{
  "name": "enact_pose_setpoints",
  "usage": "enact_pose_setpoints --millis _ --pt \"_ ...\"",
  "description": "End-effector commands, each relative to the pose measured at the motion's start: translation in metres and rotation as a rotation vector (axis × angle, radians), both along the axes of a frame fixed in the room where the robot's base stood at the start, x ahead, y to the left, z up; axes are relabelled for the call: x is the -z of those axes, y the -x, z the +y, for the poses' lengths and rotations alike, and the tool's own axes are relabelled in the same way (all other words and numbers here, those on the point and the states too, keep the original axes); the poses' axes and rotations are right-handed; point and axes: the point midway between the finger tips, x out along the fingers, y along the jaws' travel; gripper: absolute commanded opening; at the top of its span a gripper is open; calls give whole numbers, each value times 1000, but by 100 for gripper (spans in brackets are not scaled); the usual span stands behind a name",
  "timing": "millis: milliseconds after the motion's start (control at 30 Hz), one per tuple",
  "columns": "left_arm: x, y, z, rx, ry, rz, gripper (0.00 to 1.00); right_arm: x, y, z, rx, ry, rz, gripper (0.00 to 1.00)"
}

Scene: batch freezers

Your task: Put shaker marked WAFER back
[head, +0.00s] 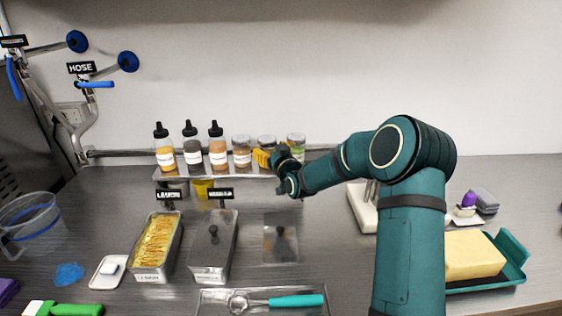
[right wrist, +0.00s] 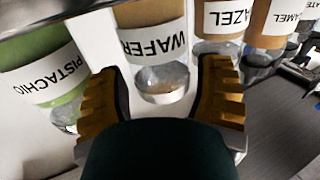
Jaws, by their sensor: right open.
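The shaker marked WAFER (right wrist: 162,82) stands on the shelf in a row of containers; its label reads upside down in the right wrist view. In the head view only its upper part (head: 266,140) shows, behind my fingers. My right gripper (right wrist: 162,98) is open, with one yellow finger on each side of the shaker. In the head view the right gripper (head: 266,158) reaches the shelf from the right. I cannot tell whether the fingers touch the shaker. My left gripper is not in view.
The PISTACHIO shaker (right wrist: 50,85) and HAZEL shaker (right wrist: 220,22) stand close on either side. Dark-capped bottles (head: 191,152) share the shelf (head: 200,174). Below are a filled pan (head: 155,245), a lidded pan (head: 212,248) and a tray with a teal-handled scoop (head: 295,300).

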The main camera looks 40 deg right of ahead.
Motion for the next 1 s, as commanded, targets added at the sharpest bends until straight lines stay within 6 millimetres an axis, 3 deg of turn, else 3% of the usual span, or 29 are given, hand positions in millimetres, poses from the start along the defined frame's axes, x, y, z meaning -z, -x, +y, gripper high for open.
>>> enact_pose_setpoints --millis 300,500,700,1000 --pt "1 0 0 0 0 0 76 0 64 9 2 1 1 66" --pt "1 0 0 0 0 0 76 1 93 14 2 0 0 66" --pt "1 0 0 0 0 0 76 1 104 16 2 -1 0 66" --pt "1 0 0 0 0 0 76 1 104 16 1 -1 0 66"
